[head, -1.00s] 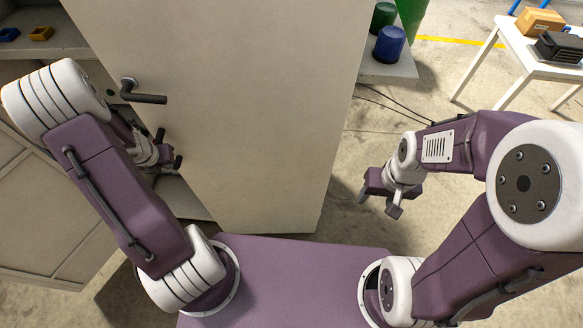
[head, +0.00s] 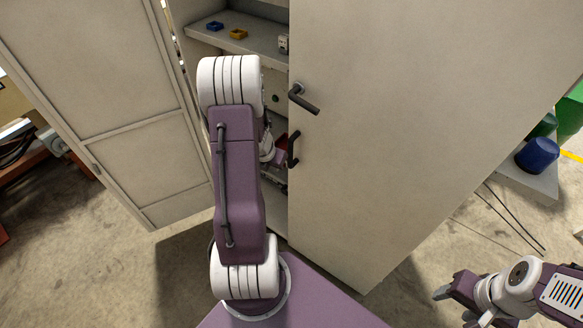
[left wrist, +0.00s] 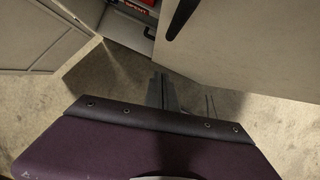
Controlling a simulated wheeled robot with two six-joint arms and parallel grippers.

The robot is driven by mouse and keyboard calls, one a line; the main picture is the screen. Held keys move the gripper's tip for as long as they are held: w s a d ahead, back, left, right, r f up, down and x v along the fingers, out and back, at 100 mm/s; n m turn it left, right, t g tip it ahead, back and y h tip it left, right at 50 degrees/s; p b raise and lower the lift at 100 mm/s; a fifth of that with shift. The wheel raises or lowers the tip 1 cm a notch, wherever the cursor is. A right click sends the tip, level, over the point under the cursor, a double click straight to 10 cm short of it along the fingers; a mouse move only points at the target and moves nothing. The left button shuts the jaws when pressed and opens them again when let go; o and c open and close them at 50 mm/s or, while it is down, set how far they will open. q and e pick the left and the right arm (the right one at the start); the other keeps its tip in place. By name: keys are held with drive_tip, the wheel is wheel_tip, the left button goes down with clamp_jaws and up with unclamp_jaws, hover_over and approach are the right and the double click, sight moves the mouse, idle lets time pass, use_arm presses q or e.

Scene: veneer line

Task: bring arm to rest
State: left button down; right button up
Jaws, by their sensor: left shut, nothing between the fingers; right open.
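My left gripper (head: 280,159) is partly hidden behind my left forearm in the head view, in front of the open cabinet beside the inner edge of its right door. In the left wrist view its two narrow fingers (left wrist: 161,91) are shut together with nothing between them, over bare floor. My right gripper (head: 453,306) is open and empty at the lower right of the head view, over the floor.
The cabinet's left door (head: 95,110) and right door (head: 420,120) stand open. The right door has a dark lever handle (head: 305,99). A shelf (head: 262,44) holds a blue bin (head: 215,26) and a yellow bin (head: 238,34). A blue drum (head: 537,155) stands at right.

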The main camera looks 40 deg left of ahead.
drive_tip(key=w+d+r+p, duration=0.1)
drive_tip(key=w+r+p, duration=0.1)
drive_tip(key=w, duration=0.1)
use_arm(q)
drive_tip(key=shift+w+d+v, duration=0.25)
drive_tip(key=shift+w+v, duration=0.15)
drive_tip(key=shift+v, duration=2.25)
drive_tip(key=w+d+f+n+t+b, duration=0.1)
drive_tip(key=w+d+f+n+b, duration=0.25)
drive_tip(key=d+f+b, duration=0.45)
drive_tip(key=w+d+f+n+t+b, duration=0.1)
drive_tip(key=w+d+f+n+b, duration=0.25)
drive_tip(key=d+b, duration=0.75)
drive_tip(key=s+d+f+n+g+b, duration=0.1)
drive_tip(key=s+d+f+n+g, duration=0.1)
drive_tip(key=s+n, duration=0.5)
drive_tip(key=s+d+f+n+g+h+b, duration=0.1)
drive_tip(key=s+n, duration=0.5)
drive_tip(key=n, duration=1.3)
wheel_tip(320, 180, down, 3)
drive_tip(key=shift+s+d+r+g+b, duration=0.2)
drive_tip(key=shift+s+d+g+b, duration=0.25)
drive_tip(key=shift+d+g, duration=0.45)
use_arm(e)
wheel_tip(320, 180, down, 22)
drive_tip(key=s, duration=0.1)
